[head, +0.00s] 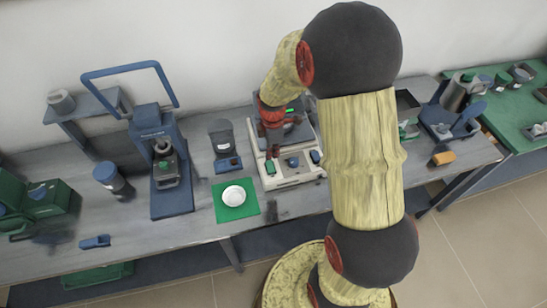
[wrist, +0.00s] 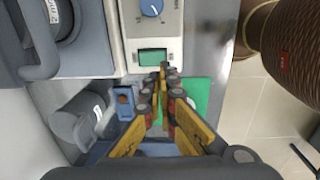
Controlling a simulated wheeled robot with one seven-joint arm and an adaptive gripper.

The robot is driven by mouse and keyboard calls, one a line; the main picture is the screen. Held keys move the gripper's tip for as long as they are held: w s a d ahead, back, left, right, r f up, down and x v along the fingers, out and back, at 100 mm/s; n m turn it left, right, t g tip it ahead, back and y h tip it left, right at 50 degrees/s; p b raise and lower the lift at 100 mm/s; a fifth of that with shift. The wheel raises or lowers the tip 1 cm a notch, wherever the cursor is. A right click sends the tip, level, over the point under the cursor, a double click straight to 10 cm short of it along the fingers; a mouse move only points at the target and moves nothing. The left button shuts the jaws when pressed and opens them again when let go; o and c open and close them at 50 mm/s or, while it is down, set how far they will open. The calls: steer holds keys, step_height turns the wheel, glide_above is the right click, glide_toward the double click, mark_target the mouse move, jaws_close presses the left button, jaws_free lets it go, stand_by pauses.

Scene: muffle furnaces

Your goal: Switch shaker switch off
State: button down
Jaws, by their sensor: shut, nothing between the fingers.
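The shaker (head: 296,178) is a white-based unit with a dark top on the bench. Contact is unclear. In the head view my arm hides part of the shaker's right side.
A grey device with a blue panel (head: 229,164) stands left of the shaker. A green mat (head: 222,213) with a white dish (head: 234,195) lies in front of it. A blue stand (head: 170,205) is farther left.

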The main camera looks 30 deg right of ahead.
steer(key=r, duration=0.3)
steer(key=s+r, duration=0.1)
steer(key=shift+d+r, duration=0.1)
steer(key=shift+r, duration=0.3)
steer(key=shift+w, duration=0.1)
